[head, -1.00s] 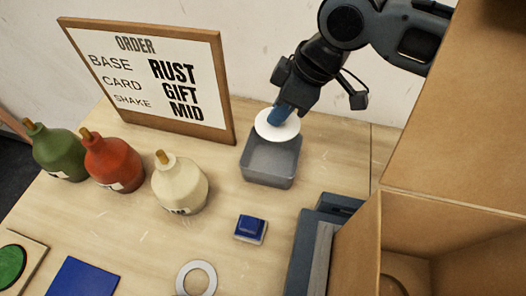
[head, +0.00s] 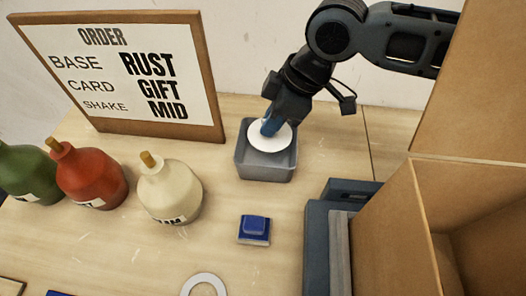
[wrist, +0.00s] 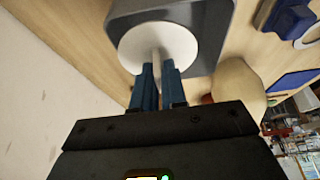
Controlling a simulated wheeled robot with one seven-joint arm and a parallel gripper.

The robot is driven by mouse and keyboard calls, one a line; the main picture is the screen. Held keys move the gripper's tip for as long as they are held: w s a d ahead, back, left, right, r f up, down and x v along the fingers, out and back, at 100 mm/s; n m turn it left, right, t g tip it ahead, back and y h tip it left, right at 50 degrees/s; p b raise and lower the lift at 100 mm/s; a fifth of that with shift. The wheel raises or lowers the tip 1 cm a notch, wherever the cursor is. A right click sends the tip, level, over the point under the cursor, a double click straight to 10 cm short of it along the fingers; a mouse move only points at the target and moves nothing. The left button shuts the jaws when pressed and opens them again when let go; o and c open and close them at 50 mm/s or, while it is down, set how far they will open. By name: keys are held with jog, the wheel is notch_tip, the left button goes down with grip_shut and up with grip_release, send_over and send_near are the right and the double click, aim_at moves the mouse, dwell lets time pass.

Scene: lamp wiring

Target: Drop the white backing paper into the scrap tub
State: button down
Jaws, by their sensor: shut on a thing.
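The white backing paper (head: 279,139) is a round disc. My gripper (head: 268,127) is shut on it and holds it at the mouth of the grey scrap tub (head: 266,172). In the head view the disc sits within the outline of the tub's opening; I cannot tell if it touches the tub. In the wrist view my gripper's two blue fingers (wrist: 158,84) pinch the white disc (wrist: 176,42), with the grey tub (wrist: 215,50) beyond it.
An order board (head: 120,75) stands behind on the left. Green, red (head: 92,178) and cream (head: 170,192) bottles stand left of the tub. A blue stamp-like block (head: 254,229) and a pale ring (head: 205,286) lie in front. A cardboard box (head: 385,225) is at right.

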jog(key=c, duration=1.1)
grip_release()
jog(key=shift+r, duration=0.15)
jog(key=b+v, duration=0.1)
jog(key=v, duration=0.6)
jog(key=shift+d+r, duration=0.2)
jog(key=shift+r, duration=0.05)
